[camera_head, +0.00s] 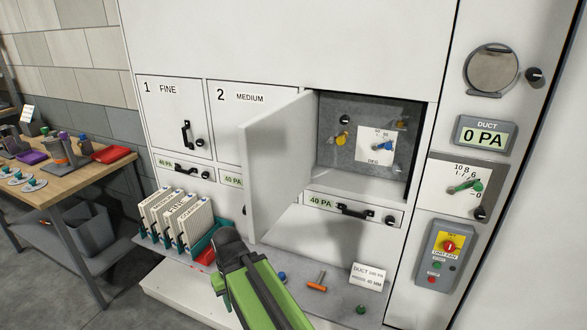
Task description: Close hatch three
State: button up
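The open hatch door (279,165) stands swung out to the left of a third compartment (338,127), right of hatches one (172,118) and two (228,115). Its number is not visible. Inside the compartment are a white dial plate (376,146) with a blue knob and a yellow part (341,138). My green arm reaches up from the bottom; its dark end, my gripper (229,242), is just below and left of the door's lower edge. The fingers cannot be made out, nor whether they touch the door.
A teal rack of labelled filter panels (186,216) stands on the ledge beside my gripper. A red item, an orange-handled tool (317,281) and a duct card (368,274) lie on the ledge. Drawers sit below the hatches. A workbench (64,180) is at left; a control column (449,250) at right.

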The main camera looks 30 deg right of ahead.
aim_at(275, 146)
jog(key=z, duration=5.6)
jog(key=i, duration=0.15)
jog(key=u, duration=2.1)
jog(key=k, duration=2.4)
jog(key=u, duration=1.65)
jog(key=i, duration=1.15)
jog(key=u, duration=0.05)
